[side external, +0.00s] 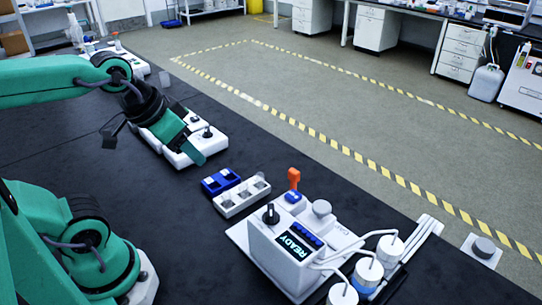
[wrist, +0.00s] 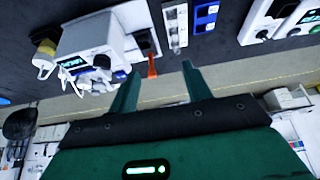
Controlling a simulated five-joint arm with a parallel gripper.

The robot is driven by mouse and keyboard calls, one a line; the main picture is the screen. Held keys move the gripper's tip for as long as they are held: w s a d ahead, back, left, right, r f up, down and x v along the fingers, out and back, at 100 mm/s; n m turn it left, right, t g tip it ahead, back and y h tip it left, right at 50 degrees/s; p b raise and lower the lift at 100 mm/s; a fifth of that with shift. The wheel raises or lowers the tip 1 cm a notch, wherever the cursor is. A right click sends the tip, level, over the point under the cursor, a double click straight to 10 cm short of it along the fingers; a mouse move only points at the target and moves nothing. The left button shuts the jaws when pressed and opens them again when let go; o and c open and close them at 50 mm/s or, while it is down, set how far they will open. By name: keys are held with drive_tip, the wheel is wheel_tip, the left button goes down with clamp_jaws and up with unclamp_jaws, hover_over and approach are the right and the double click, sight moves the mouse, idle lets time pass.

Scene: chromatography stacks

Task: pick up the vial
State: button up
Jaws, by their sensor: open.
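My gripper (wrist: 160,74) is open and empty, its two green fingers spread apart in the wrist view. In the side external view my gripper (side external: 190,150) hangs over the white devices, behind and left of the racks. A white rack (side external: 231,210) with a few small clear or grey items stands on the dark bench; it also shows in the wrist view (wrist: 175,41). A blue rack (side external: 208,189) with white-topped spots lies beside it, also in the wrist view (wrist: 207,12). I cannot tell for certain which small item is the vial.
A white instrument (side external: 272,262) showing READY stands right of the racks, with white-capped bottles (side external: 369,268) and tubing beside it. The bench left of the racks is clear.

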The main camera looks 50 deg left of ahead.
drive_tip(key=shift+w, duration=0.1)
drive_tip(key=m+g, duration=0.2)
drive_tip(key=g, duration=0.3)
hover_over(260, 174)
drive_tip(key=f, duration=1.3)
drive_tip(key=shift+s+d+f, duration=0.1)
drive_tip(key=shift+s+d, duration=0.05)
drive_tip(key=shift+s, duration=0.1)
drive_tip(key=shift+w+f+m+g, duration=0.3)
drive_tip(key=shift+f, duration=0.25)
drive_tip(key=shift+s+f, duration=0.1)
drive_tip(key=shift+f, duration=3.75)
drive_tip(key=c, duration=1.1)
